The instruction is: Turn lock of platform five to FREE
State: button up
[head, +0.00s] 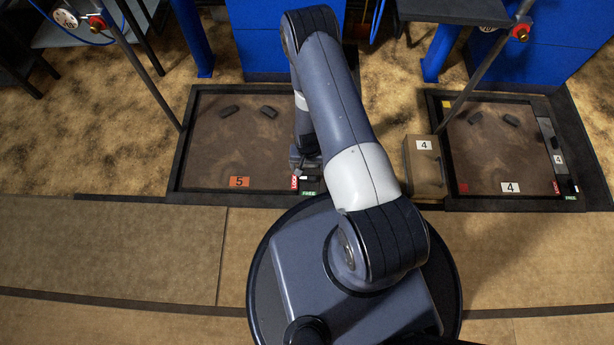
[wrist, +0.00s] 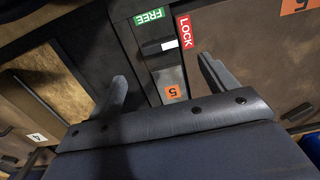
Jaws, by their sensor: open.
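Platform five (head: 215,160) is a brown plate in a dark frame, left of my arm in the head view. Its orange 5 label (head: 239,182) is at the near edge. The red LOCK label (head: 294,183) and green FREE label (head: 309,193) sit at its near right corner. The wrist view shows the LOCK label (wrist: 186,31), the FREE label (wrist: 149,16) and a dark lock lever with a white end (wrist: 170,44). The white end lies nearer LOCK. My gripper (wrist: 161,68) is open and empty, its fingers pointing toward the lock, apart from the lever.
Platform four (head: 490,165) is to the right, with a brown box labelled 4 (head: 424,170) beside it. Blue housings (head: 285,40) and slanted rods stand at the back. Tan boards (head: 110,245) form clear floor at the near left.

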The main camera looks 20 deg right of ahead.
aim_at(308, 178)
notch_tip(308, 178, down, 9)
jog(key=b, duration=0.3)
jog(key=shift+c, duration=0.3)
jog(key=c, duration=0.9)
